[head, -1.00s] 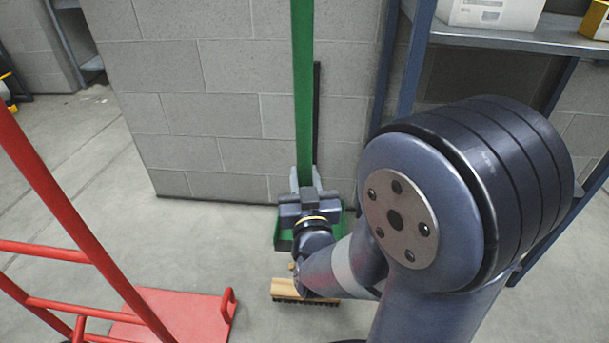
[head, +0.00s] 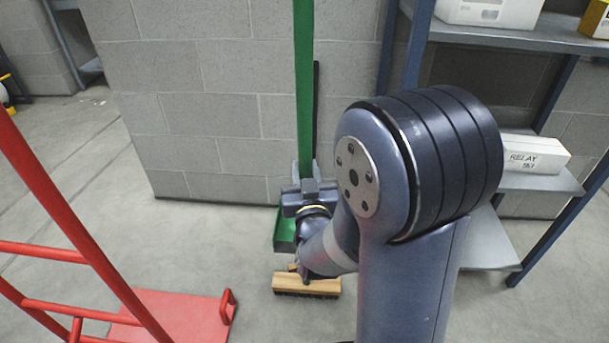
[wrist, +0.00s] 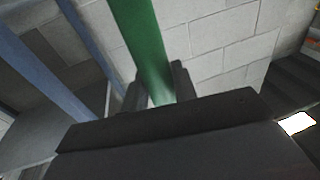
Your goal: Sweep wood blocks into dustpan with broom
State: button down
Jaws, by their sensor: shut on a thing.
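My gripper (head: 305,176) is shut on the upright green handle (head: 303,80) of the broom, low in front of the block wall. The handle also shows between my fingers in the wrist view (wrist: 146,45). The broom's wooden head (head: 307,284) with dark bristles is at the floor below my arm. The green dustpan (head: 284,232) stands on the floor behind my gripper, against the wall, partly hidden; a thin dark upright handle (head: 316,110) shows behind the broom handle. I cannot make out loose wood blocks; a small tan piece sits just above the broom head.
A red hand truck (head: 180,315) stands at the left with its plate on the floor. A blue-grey metal shelf (head: 520,38) with boxes stands at the right; a white box (head: 534,154) is on its lower shelf. Floor between truck and wall is clear.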

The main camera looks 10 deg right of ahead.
jog(key=w+d, duration=0.4)
jog(key=w, duration=0.8)
jog(key=w+d+r+b, duration=0.1)
jog(key=w+d, duration=0.3)
jog(key=w, duration=0.8)
jog(key=shift+w, duration=0.35)
dwell(1.2)
jog(key=shift+r, duration=0.15)
dwell(0.3)
